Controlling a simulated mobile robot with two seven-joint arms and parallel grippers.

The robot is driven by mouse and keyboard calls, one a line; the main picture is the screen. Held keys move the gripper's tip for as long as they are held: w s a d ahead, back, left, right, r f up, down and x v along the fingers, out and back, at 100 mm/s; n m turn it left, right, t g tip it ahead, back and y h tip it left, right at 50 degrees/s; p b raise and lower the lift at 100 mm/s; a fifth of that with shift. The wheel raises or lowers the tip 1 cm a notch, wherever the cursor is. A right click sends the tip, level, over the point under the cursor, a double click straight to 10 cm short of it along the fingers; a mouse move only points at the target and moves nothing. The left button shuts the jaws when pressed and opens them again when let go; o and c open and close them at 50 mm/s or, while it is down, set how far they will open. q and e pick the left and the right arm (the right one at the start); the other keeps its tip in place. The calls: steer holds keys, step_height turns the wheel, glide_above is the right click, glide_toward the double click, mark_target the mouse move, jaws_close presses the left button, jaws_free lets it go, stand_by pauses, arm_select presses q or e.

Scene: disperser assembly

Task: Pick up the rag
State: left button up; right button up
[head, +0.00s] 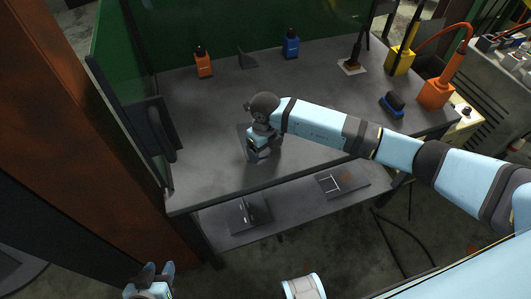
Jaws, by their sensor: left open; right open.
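A flat dark grey piece (243,132), which may be the rag, lies on the grey workbench (205,185) near its front left. My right arm reaches in from the right, and its wrist hides part of this piece. My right gripper (259,156) points down at the piece's near right side, low over the bench. It is open; I cannot tell whether it touches the piece. My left gripper (152,270) is open and empty at the bottom left, below and in front of the bench, far from the piece.
An orange bottle (203,65) and a blue bottle (291,46) stand at the back. A blue block with a black top (392,104), a yellow container (399,60) and an orange container (435,93) stand right. A dark screen (153,140) borders the left edge.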

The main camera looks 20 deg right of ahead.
steer(key=shift+f, duration=0.1)
steer(key=c, duration=1.1)
jaws_close()
arm_select(q)
steer(key=shift+a+f, duration=0.1)
arm_select(e)
steer(key=shift+r, duration=0.3)
step_height(320, 180, up, 5)
steer(key=p, duration=0.3)
steer(key=shift+d+f+p, duration=0.1)
steer(key=shift+p, duration=0.3)
arm_select(q)
steer(key=shift+m, duration=0.5)
steer(key=r+p, duration=0.1)
steer(key=r, duration=0.1)
steer(key=r+p, duration=0.3)
steer(key=shift+s+a+r, duration=0.35)
steer(key=shift+s, duration=0.05)
arm_select(e)
step_height(320, 180, up, 7)
steer(key=shift+f, duration=0.15)
